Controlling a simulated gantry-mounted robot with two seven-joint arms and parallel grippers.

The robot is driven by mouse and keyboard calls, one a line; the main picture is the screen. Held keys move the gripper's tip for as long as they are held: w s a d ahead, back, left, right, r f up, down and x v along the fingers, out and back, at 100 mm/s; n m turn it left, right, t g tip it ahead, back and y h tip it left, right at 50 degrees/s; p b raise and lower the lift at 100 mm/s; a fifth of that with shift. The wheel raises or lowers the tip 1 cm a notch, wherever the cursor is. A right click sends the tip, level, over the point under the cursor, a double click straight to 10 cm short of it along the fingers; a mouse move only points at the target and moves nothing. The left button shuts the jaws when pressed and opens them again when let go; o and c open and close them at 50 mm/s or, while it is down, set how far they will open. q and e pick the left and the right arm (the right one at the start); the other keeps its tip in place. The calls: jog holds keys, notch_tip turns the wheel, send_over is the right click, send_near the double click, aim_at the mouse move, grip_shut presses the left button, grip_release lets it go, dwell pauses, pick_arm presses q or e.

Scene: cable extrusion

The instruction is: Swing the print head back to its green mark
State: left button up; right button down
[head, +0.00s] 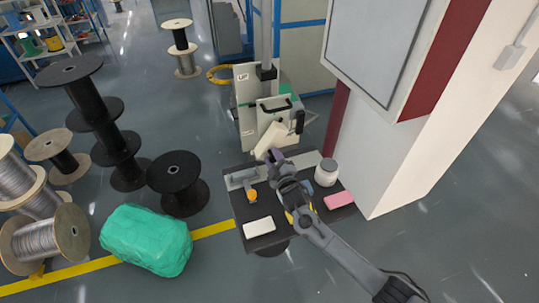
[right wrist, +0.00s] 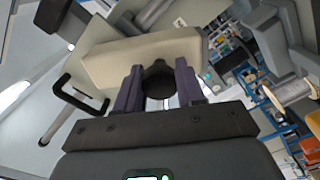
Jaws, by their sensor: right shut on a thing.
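The print head appears to be the cream block (head: 270,138) on the front of the grey machine (head: 246,100), turned at a slant. It also shows in the right wrist view (right wrist: 140,58) as a beige block just beyond my fingers. My right gripper (head: 274,155) reaches it from the front. In the right wrist view my right gripper (right wrist: 158,84) has its two purple-grey fingers closed around a round black knob (right wrist: 158,78) at the block's near side. I cannot make out a green mark for certain. My left gripper is not in view.
A dark table (head: 240,206) in front of the machine holds a white jar (head: 327,172), a pink block (head: 339,200), a white block (head: 259,227) and an orange item (head: 252,195). A white pillar (head: 405,165) stands close on the right. Black spools (head: 175,180) stand left.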

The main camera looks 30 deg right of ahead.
jog(key=shift+s+d+f+n+p, duration=0.1)
jog(key=shift+d+f+n+p, duration=0.15)
jog(key=shift+d+n, duration=0.65)
jog(key=shift+s+d+f+n+p, duration=0.1)
jog(key=shift+d+n+p, duration=0.2)
jog(key=shift+n, duration=1)
jog(key=shift+s+d+f+n+p, duration=0.1)
jog(key=shift+d+f+n+p, duration=0.1)
jog(key=shift+d+n, duration=0.7)
jog(key=shift+a, duration=0.15)
jog(key=c, duration=0.7)
grip_release()
jog(key=shift+s, duration=0.1)
jog(key=s, duration=0.3)
jog(key=s+a, duration=0.1)
jog(key=s, duration=0.3)
jog(key=s+p, duration=0.1)
jog(key=s, duration=0.2)
jog(key=shift+s+a, duration=0.15)
jog(key=shift+s, duration=0.05)
